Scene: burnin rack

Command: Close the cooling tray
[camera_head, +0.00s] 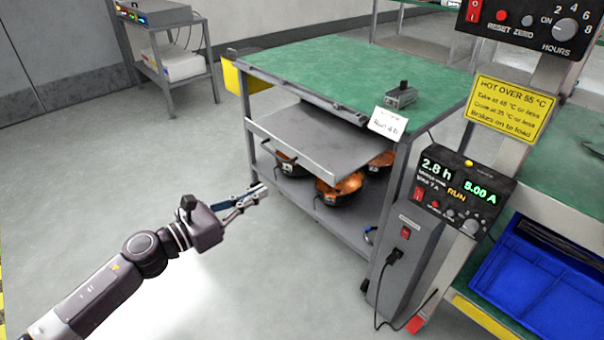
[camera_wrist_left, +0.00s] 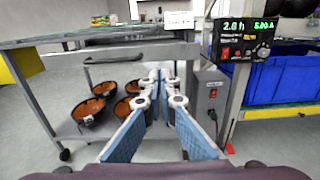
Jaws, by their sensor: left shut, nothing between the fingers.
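The cooling tray (camera_head: 320,138) appears to be the flat grey tray under the green bench top. It sticks out from the bench frame towards the front left and looks empty and level. My left gripper (camera_head: 258,192) is shut and empty, in front of the bench, lower than the tray and apart from it in the head view. In the left wrist view its blue-padded fingers (camera_wrist_left: 161,80) point towards the bench front, with a grey slab edge (camera_wrist_left: 120,48) above and behind them. I cannot tell how far the tips are from it. My right gripper is not in view.
Copper-coloured round parts in dark bowls (camera_head: 340,188) stand on the lower shelf (camera_head: 345,222) beneath the tray. A grey power unit (camera_head: 405,258) with a cable stands at the bench's right. A blue bin (camera_head: 540,285) is further right.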

